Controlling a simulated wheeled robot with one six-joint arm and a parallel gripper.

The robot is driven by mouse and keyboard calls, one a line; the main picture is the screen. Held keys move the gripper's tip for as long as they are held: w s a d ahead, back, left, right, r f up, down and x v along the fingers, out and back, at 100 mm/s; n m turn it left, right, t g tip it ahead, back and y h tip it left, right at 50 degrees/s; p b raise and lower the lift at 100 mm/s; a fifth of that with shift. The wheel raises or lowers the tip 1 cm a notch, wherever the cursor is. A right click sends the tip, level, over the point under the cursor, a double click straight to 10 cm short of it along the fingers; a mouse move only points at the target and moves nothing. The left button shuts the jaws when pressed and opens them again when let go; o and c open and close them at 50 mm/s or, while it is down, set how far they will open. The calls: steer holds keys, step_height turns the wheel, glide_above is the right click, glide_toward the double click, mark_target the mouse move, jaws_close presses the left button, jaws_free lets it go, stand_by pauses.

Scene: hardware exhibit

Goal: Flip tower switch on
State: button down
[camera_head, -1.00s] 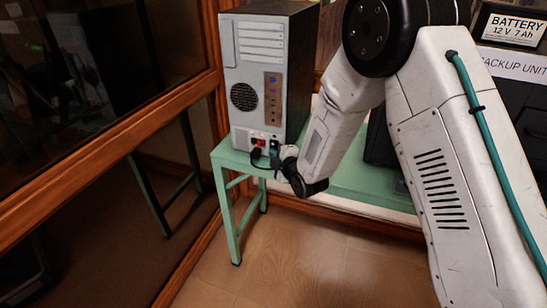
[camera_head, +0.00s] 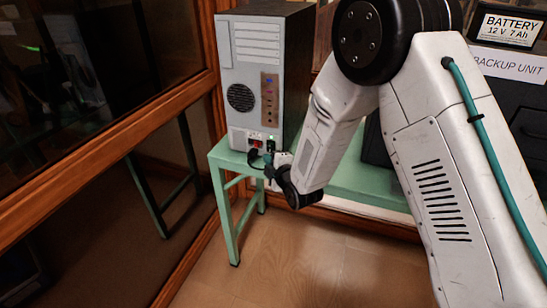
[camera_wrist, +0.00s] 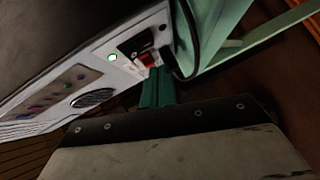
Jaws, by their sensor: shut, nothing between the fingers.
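The grey computer tower (camera_head: 240,60) stands upright on a green bench, its rear panel facing me. A red rocker switch (camera_head: 256,143) is low on that panel; in the wrist view the red switch (camera_wrist: 148,60) is partly hidden by my fingers. My gripper (camera_head: 267,158) is at the bottom of the panel, just in front of the switch. In the wrist view my teal gripper fingers (camera_wrist: 155,80) are together, with their tips at or very near the switch; I cannot tell whether they touch. A small green light (camera_wrist: 112,58) glows beside the switch.
A black cable (camera_head: 254,160) loops from the panel beside my gripper. The green bench (camera_head: 226,158) has its edge just below. A glass partition with a wooden frame (camera_head: 110,115) is on the left. A backup unit (camera_head: 510,65) stands at the right.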

steer(key=s+f+v, duration=0.1)
steer(key=f+v, duration=0.1)
steer(key=v, duration=0.8)
steer(key=shift+a+r, duration=0.2)
steer(key=shift+a, duration=0.1)
steer(key=shift+s, duration=0.1)
step_height(320, 180, down, 7)
steer(key=s+d+m+g+h, duration=0.2)
steer(key=s+m+g, duration=0.1)
steer(key=g, duration=0.1)
steer(key=s+d+m+g+h, duration=0.3)
steer(key=s+d+m+g, duration=0.1)
steer(key=s+d+m, duration=0.1)
steer(key=s+d+r+m+g, duration=0.1)
steer(key=s+d+r+m, duration=0.3)
steer(key=s+d+r, duration=0.2)
steer(key=s+d+r+m+g+h, duration=0.1)
steer(key=s+d+r+m, duration=0.3)
steer(key=s+r, duration=0.6)
steer(key=s+d+r+m+g+h, duration=0.1)
steer(key=s+d+r+m, duration=0.4)
steer(key=r, duration=0.9)
steer(key=s+d+g, duration=0.1)
steer(key=s+d, duration=0.2)
steer(key=d, duration=0.1)
steer(key=shift+s+r, duration=0.2)
steer(key=shift+s, duration=0.05)
